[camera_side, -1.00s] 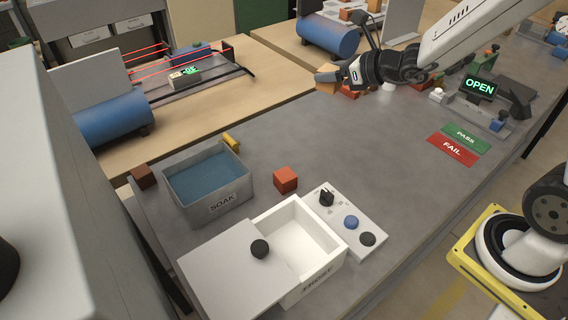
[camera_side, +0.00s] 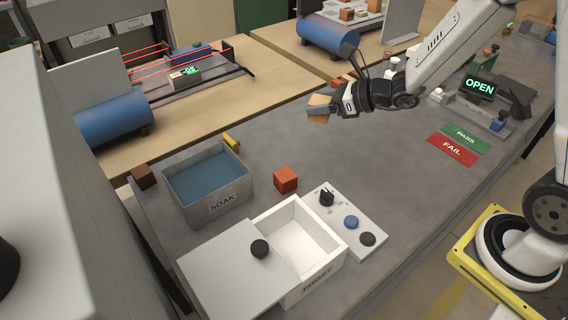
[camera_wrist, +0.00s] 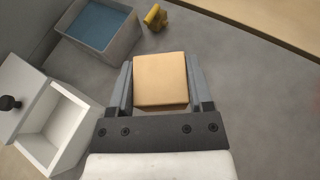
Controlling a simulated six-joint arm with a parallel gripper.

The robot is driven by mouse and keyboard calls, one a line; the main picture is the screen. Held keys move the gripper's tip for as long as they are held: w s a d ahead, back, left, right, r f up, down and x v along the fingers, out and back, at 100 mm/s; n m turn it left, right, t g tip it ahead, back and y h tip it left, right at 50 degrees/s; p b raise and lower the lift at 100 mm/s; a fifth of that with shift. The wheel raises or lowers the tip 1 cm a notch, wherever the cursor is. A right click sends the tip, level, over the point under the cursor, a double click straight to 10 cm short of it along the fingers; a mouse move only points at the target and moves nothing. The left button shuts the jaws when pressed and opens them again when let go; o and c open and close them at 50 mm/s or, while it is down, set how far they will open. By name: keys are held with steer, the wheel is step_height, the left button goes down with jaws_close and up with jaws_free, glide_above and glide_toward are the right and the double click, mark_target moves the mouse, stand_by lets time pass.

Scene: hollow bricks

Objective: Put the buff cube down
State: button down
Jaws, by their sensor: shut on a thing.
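The buff cube (camera_wrist: 161,79) is held between the two fingers of my gripper (camera_wrist: 160,85) in the wrist view. In the side view the buff cube (camera_side: 319,101) shows at the end of my gripper (camera_side: 322,109), over the far part of the grey bench (camera_side: 330,150). It appears to be above the bench top, with nothing seen touching it from below. My gripper is shut on it.
An orange-red cube (camera_side: 285,179) and an open white box (camera_side: 305,245) are nearby. Green PASS (camera_side: 466,138) and red FAIL (camera_side: 453,151) plates lie right. The bench middle is clear.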

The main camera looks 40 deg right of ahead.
steer(key=s+a+f+n+g+y, duration=0.2)
steer(key=a+f, duration=0.1)
steer(key=f, duration=0.2)
steer(key=w+f, duration=0.2)
steer(key=w, duration=0.2)
steer(key=w+a+f, duration=0.1)
steer(key=w+f, duration=0.2)
steer(key=w, duration=0.1)
steer(key=w+a+f, duration=0.1)
steer(key=w+f, duration=0.2)
steer(key=w, duration=0.1)
steer(key=shift+w+f, duration=0.1)
steer(key=shift+w, duration=0.15)
steer(key=shift+w+f, duration=0.4)
steer(key=shift+f, duration=0.05)
steer(key=shift+w+f, duration=0.25)
steer(key=shift+f, duration=1.55)
steer(key=shift+f, duration=0.15)
